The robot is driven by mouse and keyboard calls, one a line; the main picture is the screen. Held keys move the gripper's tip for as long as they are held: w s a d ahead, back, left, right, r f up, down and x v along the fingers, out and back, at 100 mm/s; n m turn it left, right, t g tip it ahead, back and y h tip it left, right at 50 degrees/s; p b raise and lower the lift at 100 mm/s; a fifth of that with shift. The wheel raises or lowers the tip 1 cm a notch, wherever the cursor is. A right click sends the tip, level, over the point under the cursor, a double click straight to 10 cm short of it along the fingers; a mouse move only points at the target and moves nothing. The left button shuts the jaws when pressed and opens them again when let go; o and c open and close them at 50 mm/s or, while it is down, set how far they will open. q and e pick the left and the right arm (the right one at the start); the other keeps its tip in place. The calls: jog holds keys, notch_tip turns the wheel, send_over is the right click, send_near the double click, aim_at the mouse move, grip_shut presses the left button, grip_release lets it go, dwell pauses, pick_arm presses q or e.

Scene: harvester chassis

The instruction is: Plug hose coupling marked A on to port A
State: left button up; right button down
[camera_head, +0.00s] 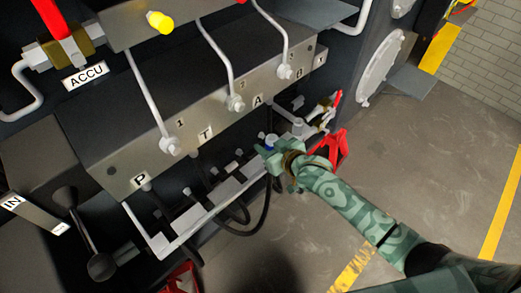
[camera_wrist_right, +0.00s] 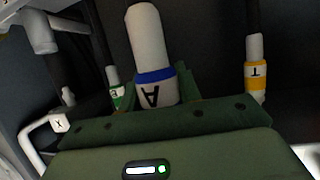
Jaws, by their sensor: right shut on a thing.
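In the head view my right gripper (camera_head: 269,149) is below the metal valve block (camera_head: 205,125), with the blue band (camera_head: 271,140) just showing. The A label (camera_head: 257,101) is on the block's front, above and left of the gripper. Port A itself cannot be made out. Whether the coupling is clear of the rack cannot be told. My left gripper is not in view.
A white rack (camera_head: 205,210) with several hose ends runs below the block. In the wrist view, a yellow-banded T coupling (camera_wrist_right: 257,75) stands right, and a green-banded coupling (camera_wrist_right: 116,90) left, of the held one. A red part (camera_head: 333,145) lies behind the gripper. Open floor lies right.

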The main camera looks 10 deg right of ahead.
pick_arm(q)
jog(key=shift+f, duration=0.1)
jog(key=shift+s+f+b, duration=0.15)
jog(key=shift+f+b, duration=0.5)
jog(key=shift+b, duration=0.1)
pick_arm(e)
notch_tip(320, 180, down, 2)
jog(key=shift+f, duration=0.1)
jog(key=shift+w, duration=0.1)
pick_arm(q)
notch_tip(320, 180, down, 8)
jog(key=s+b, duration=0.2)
jog(key=b, duration=0.6)
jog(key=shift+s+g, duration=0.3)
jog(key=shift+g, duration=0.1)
pick_arm(e)
jog(key=w+a, duration=0.9)
jog(key=w, duration=0.4)
jog(key=shift+a, duration=0.35)
jog(key=shift+w, duration=0.1)
